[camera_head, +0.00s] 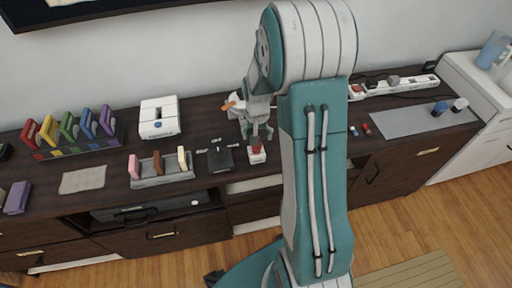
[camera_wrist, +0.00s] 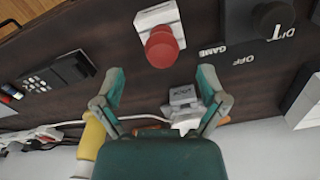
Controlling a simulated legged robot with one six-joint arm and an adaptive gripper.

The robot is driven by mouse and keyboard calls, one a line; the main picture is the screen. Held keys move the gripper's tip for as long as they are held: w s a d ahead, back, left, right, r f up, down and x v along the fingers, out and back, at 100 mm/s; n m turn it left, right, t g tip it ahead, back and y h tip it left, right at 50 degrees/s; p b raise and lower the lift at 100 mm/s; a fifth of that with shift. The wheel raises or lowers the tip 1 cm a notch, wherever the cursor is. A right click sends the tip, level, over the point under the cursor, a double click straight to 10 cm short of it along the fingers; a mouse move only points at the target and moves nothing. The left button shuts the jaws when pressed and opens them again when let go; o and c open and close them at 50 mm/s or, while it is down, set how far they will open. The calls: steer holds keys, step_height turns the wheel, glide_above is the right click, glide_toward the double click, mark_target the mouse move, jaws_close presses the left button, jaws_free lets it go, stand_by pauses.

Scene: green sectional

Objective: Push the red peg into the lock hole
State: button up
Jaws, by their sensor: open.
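The red peg (camera_wrist: 165,47) has a rounded head and stands on a small white block (camera_wrist: 150,17) near the tabletop's front edge. In the head view the red peg (camera_head: 256,150) is just below my gripper (camera_head: 257,132). In the wrist view my gripper (camera_wrist: 160,80) is open and empty, its two teal fingertips spread either side of and short of the peg, with a gap between. The hole is not visible; the peg's head covers the block's middle. A small grey-white lettered block (camera_wrist: 183,97) lies between the fingers, farther back.
A black dial box (camera_head: 220,158) is close to the peg's left in the head view. A rack of colored blocks (camera_head: 160,170), a white box (camera_head: 160,118) and a book rack (camera_head: 80,145) stand farther left. A power strip (camera_head: 400,85) and grey mat (camera_head: 420,118) are at right.

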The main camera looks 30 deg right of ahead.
mark_target(257, 149)
step_height(257, 149, down, 5)
steer(key=shift+w+f, duration=0.15)
steer(key=shift+f, duration=0.05)
steer(key=shift+a, duration=0.1)
steer(key=c, duration=1.3)
steer(key=shift+o, duration=0.2)
steer(key=shift+r, duration=0.1)
